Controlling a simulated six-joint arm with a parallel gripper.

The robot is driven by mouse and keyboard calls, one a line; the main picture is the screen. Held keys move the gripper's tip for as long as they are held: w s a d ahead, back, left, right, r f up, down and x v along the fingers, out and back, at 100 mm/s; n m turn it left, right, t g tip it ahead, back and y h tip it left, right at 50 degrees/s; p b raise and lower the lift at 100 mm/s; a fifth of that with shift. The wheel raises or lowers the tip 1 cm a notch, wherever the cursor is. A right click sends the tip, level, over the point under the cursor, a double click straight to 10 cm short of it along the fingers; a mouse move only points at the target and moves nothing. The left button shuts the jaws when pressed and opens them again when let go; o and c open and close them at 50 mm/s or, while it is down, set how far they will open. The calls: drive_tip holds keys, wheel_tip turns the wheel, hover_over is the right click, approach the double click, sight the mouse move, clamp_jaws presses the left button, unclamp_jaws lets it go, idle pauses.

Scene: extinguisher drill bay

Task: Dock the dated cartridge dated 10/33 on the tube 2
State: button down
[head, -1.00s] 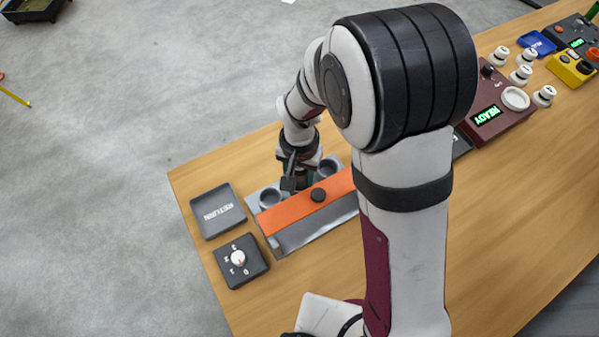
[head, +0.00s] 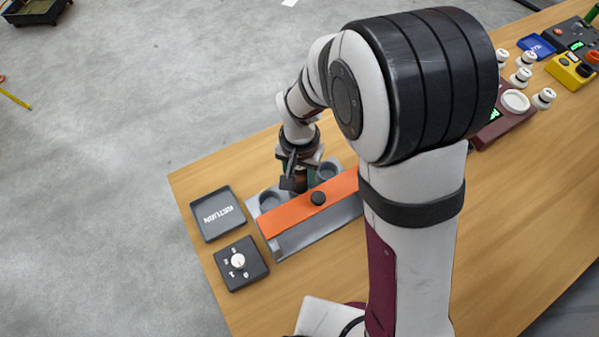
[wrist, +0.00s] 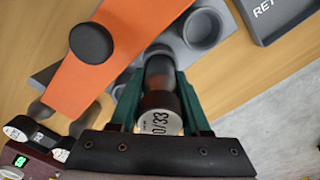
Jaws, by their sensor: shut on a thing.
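My gripper (head: 300,182) is over the grey rack (head: 312,226), at the middle position between its left and right cups. In the wrist view its green fingers (wrist: 160,88) are shut on a dark cartridge (wrist: 160,75). The cartridge's pale round end faces the camera and reads "0/33", with the first digit partly hidden. Its far end meets or overlaps a grey cup; I cannot tell whether it is seated. An open cup (wrist: 203,27) lies beside it. No tube number is readable.
An orange bar (head: 285,217) with a black knob (head: 318,198) crosses the rack close to my gripper. A dark return tray (head: 205,222) and a dial box (head: 252,273) stand left of it. A maroon console (head: 510,124) and several white-topped pieces stand at right.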

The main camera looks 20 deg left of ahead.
drive_tip(key=shift+f, duration=0.75)
drive_tip(key=c, duration=0.7)
unclamp_jaws()
drive_tip(key=shift+o, duration=0.2)
drive_tip(key=shift+r, duration=5.5)
